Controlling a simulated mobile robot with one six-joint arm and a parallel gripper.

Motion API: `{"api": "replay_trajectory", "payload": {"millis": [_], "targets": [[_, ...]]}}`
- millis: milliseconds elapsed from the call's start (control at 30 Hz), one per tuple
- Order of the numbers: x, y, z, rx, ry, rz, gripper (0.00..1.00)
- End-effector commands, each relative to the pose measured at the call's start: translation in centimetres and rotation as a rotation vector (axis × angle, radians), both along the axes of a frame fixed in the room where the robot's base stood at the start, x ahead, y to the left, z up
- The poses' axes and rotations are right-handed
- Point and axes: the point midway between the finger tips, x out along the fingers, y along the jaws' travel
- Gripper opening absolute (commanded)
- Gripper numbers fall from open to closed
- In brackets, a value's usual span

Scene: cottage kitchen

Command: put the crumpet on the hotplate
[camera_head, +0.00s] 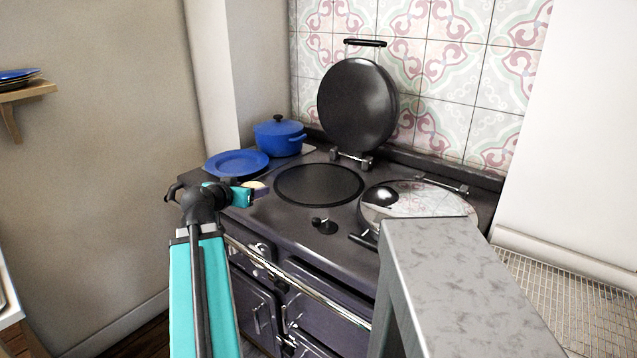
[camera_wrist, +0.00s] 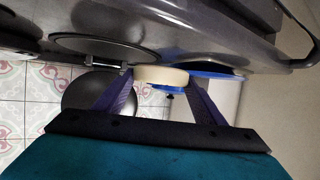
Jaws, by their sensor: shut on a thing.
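The crumpet (camera_wrist: 161,76) is a pale round disc between the two fingers of my gripper (camera_wrist: 160,84) in the wrist view. In the head view the crumpet (camera_head: 255,186) shows as a small cream shape at the tip of my gripper (camera_head: 262,190). My gripper is shut on it, in front of the blue plate and left of the open hotplate. The hotplate (camera_head: 319,184) is a dark round plate on the range top, with its lid (camera_head: 357,106) raised behind it. The hotplate also shows in the wrist view (camera_wrist: 105,48). Nothing lies on it.
A blue plate (camera_head: 236,163) and a blue lidded pot (camera_head: 279,138) stand at the range's back left. A closed shiny lid (camera_head: 418,200) covers the right side. A small black knobbed object (camera_head: 325,226) sits in front of the hotplate. A grey block-like surface (camera_head: 450,275) fills the front right.

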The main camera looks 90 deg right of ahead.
Motion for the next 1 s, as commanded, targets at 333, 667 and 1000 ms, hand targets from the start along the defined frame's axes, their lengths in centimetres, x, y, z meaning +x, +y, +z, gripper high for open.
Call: {"api": "replay_trajectory", "payload": {"millis": [333,667,1000], "targets": [[-10.2,-0.1,0.8,0.001,0.001,-0.186,0.51],[-11.3,0.0,0.8,0.001,0.001,-0.206,0.51],[-10.5,-0.1,0.9,0.001,0.001,-0.196,0.51]]}}
